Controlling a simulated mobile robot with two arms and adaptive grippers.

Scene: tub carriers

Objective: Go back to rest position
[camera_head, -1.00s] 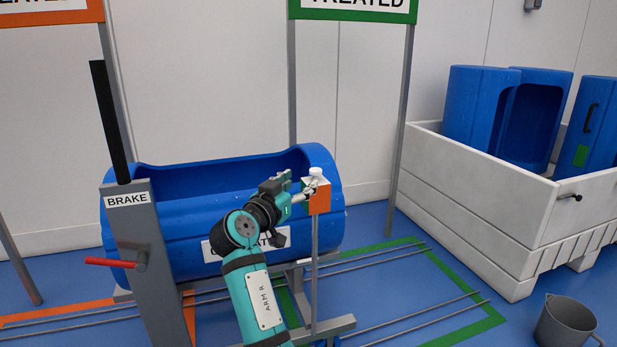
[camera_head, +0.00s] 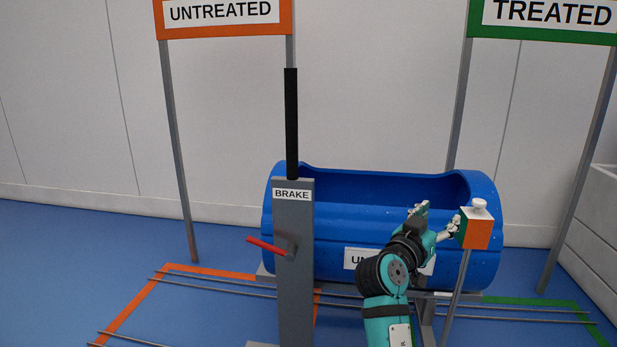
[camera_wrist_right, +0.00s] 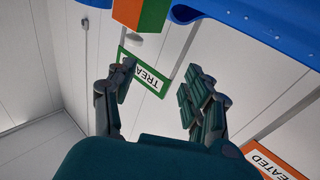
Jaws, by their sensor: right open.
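My right gripper (camera_head: 438,216) is open and empty in the head view, in front of the blue tub. It is just left of a cube with orange and green faces and a white knob (camera_head: 478,233), on a thin post; I cannot tell whether they touch. In the right wrist view my gripper (camera_wrist_right: 158,80) has its two fingers apart with nothing between them, and the cube (camera_wrist_right: 141,14) is at the top edge. The blue tub (camera_head: 300,215) lies on a carrier on rails, its label partly hidden by my right arm. My left gripper is not in view.
A grey brake post (camera_head: 294,325) with a black bar and red lever stands in front of the tub's left end. The UNTREATED sign (camera_head: 222,14) and the TREATED sign (camera_head: 552,14) stand behind. Blue floor is free at left. A pale crate (camera_head: 595,225) is at the right edge.

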